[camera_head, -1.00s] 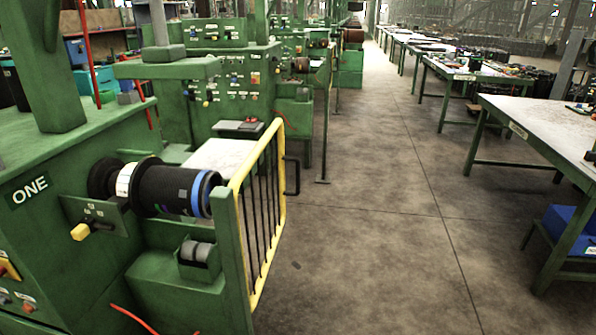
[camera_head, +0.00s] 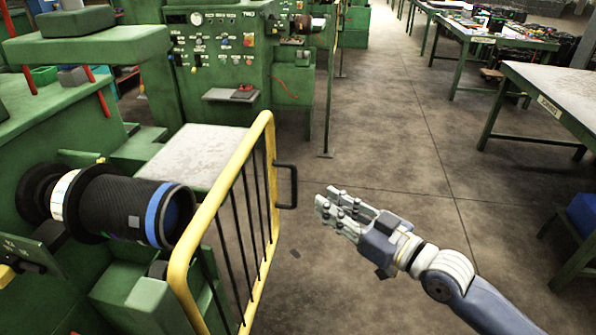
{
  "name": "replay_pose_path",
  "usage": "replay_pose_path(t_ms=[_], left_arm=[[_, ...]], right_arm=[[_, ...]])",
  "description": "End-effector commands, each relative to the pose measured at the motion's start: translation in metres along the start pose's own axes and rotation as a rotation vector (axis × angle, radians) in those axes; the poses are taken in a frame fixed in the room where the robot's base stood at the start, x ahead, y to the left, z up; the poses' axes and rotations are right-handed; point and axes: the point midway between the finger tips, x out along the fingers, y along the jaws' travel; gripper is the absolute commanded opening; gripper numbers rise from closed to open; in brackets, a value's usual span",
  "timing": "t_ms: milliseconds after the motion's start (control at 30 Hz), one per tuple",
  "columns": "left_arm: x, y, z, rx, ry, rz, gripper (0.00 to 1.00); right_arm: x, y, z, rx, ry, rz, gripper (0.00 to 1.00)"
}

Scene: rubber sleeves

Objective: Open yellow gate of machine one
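The yellow gate (camera_head: 272,165) stands beside machine one at the left, with a yellow tube frame and thin black upright bars. Its black handle (camera_head: 293,186) sticks out to the right from the gate's far upright. My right gripper (camera_head: 324,203) is to the right of the handle, pointing left towards it, with a visible space between them. Its fingers look apart, with nothing held. The gate's near lower part is cut off by the bottom edge. My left gripper is not in view.
Machine one's black roller (camera_head: 125,207) with a blue ring lies left of the gate. A pale flat plate (camera_head: 195,155) is behind the gate. Another green machine (camera_head: 225,90) stands farther back. Worktables (camera_head: 560,90) line the right; the aisle floor between is clear.

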Motion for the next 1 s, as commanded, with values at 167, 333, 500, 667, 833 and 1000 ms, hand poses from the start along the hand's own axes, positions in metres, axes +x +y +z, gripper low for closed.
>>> replay_pose_path(t_ms=[167, 333, 500, 667, 833, 1000], left_arm=[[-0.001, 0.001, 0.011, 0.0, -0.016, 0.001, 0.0], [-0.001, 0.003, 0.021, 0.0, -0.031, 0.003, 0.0], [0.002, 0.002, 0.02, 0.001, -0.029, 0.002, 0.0], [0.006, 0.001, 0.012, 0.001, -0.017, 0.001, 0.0], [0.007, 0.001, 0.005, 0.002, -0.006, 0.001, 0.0], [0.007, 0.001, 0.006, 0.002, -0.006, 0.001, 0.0]], right_arm=[[0.013, -0.002, -0.003, 0.002, 0.005, -0.004, 0.19], [0.041, -0.001, -0.003, 0.003, 0.006, -0.003, 0.19], [0.071, -0.001, -0.002, 0.001, 0.005, -0.003, 0.19], [0.093, -0.001, -0.001, 0.001, 0.004, -0.002, 0.19], [0.105, -0.001, -0.002, 0.0, 0.003, -0.002, 0.19], [0.108, -0.001, -0.002, -0.001, 0.002, -0.002, 0.19]])
